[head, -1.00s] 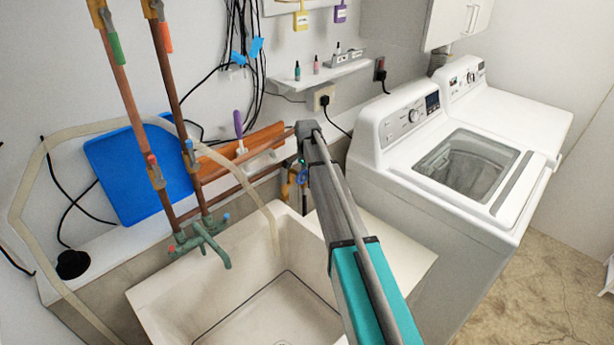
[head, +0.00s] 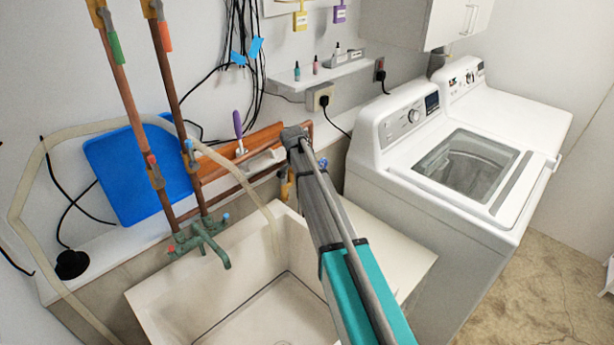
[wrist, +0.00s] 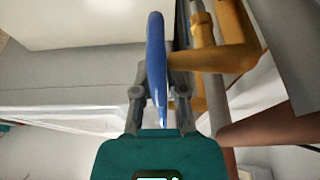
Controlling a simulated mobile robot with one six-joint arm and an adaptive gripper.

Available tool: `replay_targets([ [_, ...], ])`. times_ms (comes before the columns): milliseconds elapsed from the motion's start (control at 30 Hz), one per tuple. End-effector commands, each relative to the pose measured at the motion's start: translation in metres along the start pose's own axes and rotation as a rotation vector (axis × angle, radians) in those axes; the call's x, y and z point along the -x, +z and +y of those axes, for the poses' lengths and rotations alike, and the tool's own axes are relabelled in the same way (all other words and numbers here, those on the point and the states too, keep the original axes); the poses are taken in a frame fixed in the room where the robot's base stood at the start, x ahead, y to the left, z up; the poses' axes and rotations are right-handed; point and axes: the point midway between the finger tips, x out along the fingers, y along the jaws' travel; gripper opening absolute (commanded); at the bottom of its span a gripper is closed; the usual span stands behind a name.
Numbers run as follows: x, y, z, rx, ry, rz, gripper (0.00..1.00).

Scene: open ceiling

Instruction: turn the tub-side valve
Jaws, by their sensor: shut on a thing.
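A valve with a blue lever handle (wrist: 156,65) and a brass-yellow body (wrist: 228,48) fills the upper middle of the wrist view. My gripper (wrist: 160,90) has its two grey fingers on either side of the handle and is shut on it. The handle points roughly along the gripper, toward its teal palm. In the head view, a bit of the yellow valve body (head: 284,189) shows beside the tub's back right corner.
The white tub (head: 262,312) lies below and left of my arm, with a green faucet (head: 203,240) on copper pipes. A washing machine (head: 440,165) stands to the right. A copper pipe (wrist: 275,125) runs close to the gripper. A purple-handled tool (head: 239,130) stands behind.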

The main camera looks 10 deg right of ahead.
Motion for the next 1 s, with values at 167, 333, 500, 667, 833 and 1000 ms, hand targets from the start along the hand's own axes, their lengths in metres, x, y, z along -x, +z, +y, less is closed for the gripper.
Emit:
replay_targets([
  [167,0.001,0.005,0.001,0.003,-0.002,0.16,0.0],
  [333,0.003,0.005,0.001,0.002,-0.001,0.311,0.0],
  [500,0.005,0.005,0.001,0.002,-0.001,0.458,0.0],
  [667,0.008,0.006,0.001,0.002,-0.001,0.582,0.0],
  [833,0.011,0.006,0.0,0.001,-0.002,0.684,0.0],
  [1000,0.014,0.006,0.0,0.001,-0.002,0.749,0.0],
])
